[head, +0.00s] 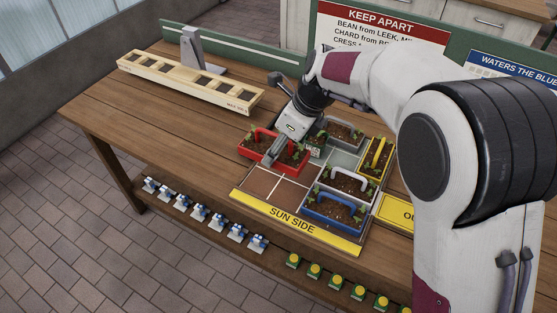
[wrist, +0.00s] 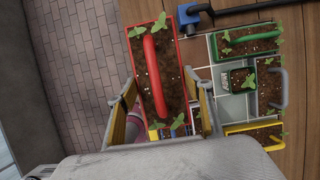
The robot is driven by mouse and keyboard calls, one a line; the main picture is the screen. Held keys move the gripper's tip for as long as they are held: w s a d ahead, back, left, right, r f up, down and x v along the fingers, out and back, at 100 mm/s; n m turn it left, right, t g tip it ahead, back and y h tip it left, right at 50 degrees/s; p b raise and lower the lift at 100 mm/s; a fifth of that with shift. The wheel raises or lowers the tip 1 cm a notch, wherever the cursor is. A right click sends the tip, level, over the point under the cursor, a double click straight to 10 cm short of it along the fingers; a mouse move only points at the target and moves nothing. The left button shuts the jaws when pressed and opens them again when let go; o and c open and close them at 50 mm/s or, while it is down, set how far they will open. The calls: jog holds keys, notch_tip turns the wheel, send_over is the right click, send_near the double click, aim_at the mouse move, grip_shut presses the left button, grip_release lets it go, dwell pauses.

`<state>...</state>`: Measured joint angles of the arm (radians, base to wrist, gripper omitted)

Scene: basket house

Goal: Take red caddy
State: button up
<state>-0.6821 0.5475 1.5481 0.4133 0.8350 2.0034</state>
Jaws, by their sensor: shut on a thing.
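The red caddy (head: 243,151) holds dark soil and seedlings and is at the left back of the tiled board in the head view. Its red handle (wrist: 153,75) runs lengthwise in the wrist view. My gripper (head: 272,158) reaches down over the caddy from behind and is shut on its handle. In the wrist view, my gripper's fingers (wrist: 165,100) stand on both sides of the handle; the exact contact is partly hidden. I cannot tell whether the caddy touches the board or hangs just above it.
Yellow (head: 377,158), white (head: 345,182), blue (head: 335,213) and grey (head: 345,131) caddies stand to the right, with a small pot (head: 315,151) near the red caddy. A wooden rack (head: 190,80) lies at the back left. Bare brown tiles (head: 262,182) lie in front.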

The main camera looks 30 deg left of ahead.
jog(key=shift+r, duration=2.15)
jog(key=shift+f, duration=0.15)
